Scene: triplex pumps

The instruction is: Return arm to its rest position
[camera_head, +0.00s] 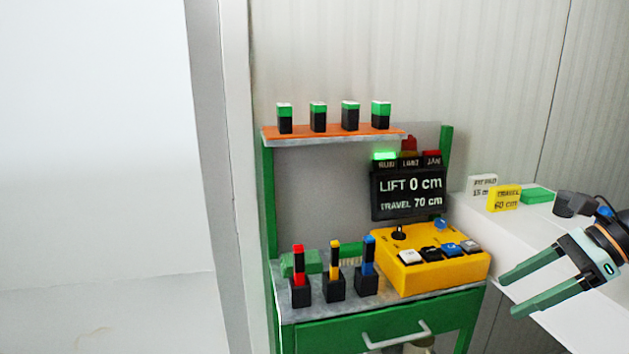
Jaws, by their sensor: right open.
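My right gripper (508,297) comes in from the right edge with its two green fingers spread apart, open and empty. It hangs to the right of the green workbench, in front of the white surface, and appears apart from the yellow control box. My left gripper does not show. The yellow control box (432,277) sits on the bench's right side, with a black joystick, a blue knob and several push buttons on top. The dark display (408,193) above it reads LIFT 0 cm and TRAVEL 70 cm, and the green RUN lamp (385,156) is lit.
The green bench (385,331) has a drawer with a grey handle. Red, yellow and blue topped levers (334,277) stand at its front left. Several green-and-black blocks stand on the orange shelf (333,132). A white surface (515,236) at right holds a yellow TRAVEL 60 cm sign (504,198).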

